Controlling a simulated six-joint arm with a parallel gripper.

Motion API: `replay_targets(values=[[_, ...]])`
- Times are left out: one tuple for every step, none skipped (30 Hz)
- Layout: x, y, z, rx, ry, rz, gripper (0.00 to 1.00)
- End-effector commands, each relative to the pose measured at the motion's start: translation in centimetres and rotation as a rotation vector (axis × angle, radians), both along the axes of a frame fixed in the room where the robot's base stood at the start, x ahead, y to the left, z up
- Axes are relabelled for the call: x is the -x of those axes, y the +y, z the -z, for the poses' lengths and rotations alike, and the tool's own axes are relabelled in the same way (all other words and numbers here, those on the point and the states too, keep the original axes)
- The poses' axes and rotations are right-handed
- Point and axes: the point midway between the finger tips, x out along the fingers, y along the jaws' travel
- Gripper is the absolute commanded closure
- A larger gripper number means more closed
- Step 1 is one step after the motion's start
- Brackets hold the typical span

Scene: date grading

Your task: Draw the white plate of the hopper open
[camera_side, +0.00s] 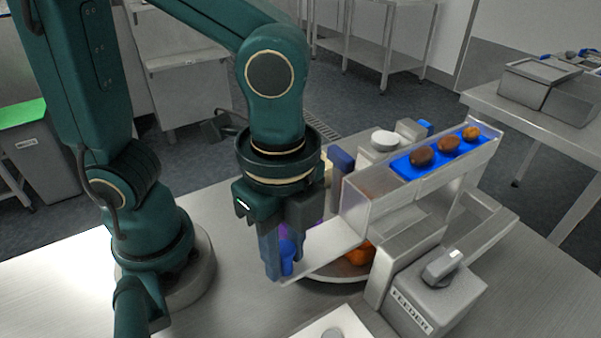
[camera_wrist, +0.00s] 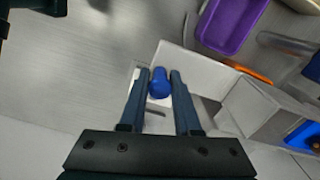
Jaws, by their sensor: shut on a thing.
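The white plate (camera_side: 322,248) sticks out flat from the lower left end of the hopper (camera_side: 368,205) in the side view. It also shows in the wrist view (camera_wrist: 200,77), running toward the grey hopper body (camera_wrist: 262,108). A blue knob (camera_side: 288,256) stands at the plate's outer end. In the wrist view the knob (camera_wrist: 159,84) lies between my two fingers. My gripper (camera_side: 280,260) points down and is shut on this knob; its fingers (camera_wrist: 163,85) flank it left and right. How much of the plate remains inside the hopper is hidden.
Several dates lie on a blue strip (camera_side: 405,168) along the hopper top. Orange fruit (camera_side: 358,256) sits in a round dish below the plate. A box labelled FEEDER (camera_side: 440,300) with a knob stands at front right. A purple tray (camera_wrist: 208,39) lies near the plate.

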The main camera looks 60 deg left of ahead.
Motion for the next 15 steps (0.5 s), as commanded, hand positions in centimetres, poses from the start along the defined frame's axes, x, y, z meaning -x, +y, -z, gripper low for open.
replay_targets(values=[[0.9,-0.2,-0.2,0.010,-0.007,0.005,1.00],[1.4,-0.2,-0.2,0.011,-0.007,0.005,1.00],[1.8,-0.2,-0.2,0.011,-0.006,0.003,1.00],[2.1,-0.2,-0.2,0.012,-0.007,0.002,1.00],[2.3,-0.2,-0.2,0.011,-0.006,0.002,1.00],[2.5,-0.2,-0.1,0.012,-0.006,0.000,1.00],[2.6,-0.2,-0.1,0.011,-0.006,-0.001,1.00],[2.6,-0.2,-0.1,0.011,-0.005,-0.002,1.00],[2.7,-0.1,-0.1,0.010,-0.004,-0.003,1.00],[2.7,-0.1,-0.1,0.011,-0.002,-0.003,1.00],[2.7,-0.1,-0.1,0.010,-0.001,-0.004,1.00],[2.8,-0.1,-0.1,0.009,0.000,-0.003,1.00],[2.8,-0.1,-0.1,0.008,0.001,-0.003,1.00],[2.8,-0.1,-0.1,0.008,0.002,-0.003,1.00],[2.8,-0.1,-0.1,0.007,0.002,-0.002,1.00]])
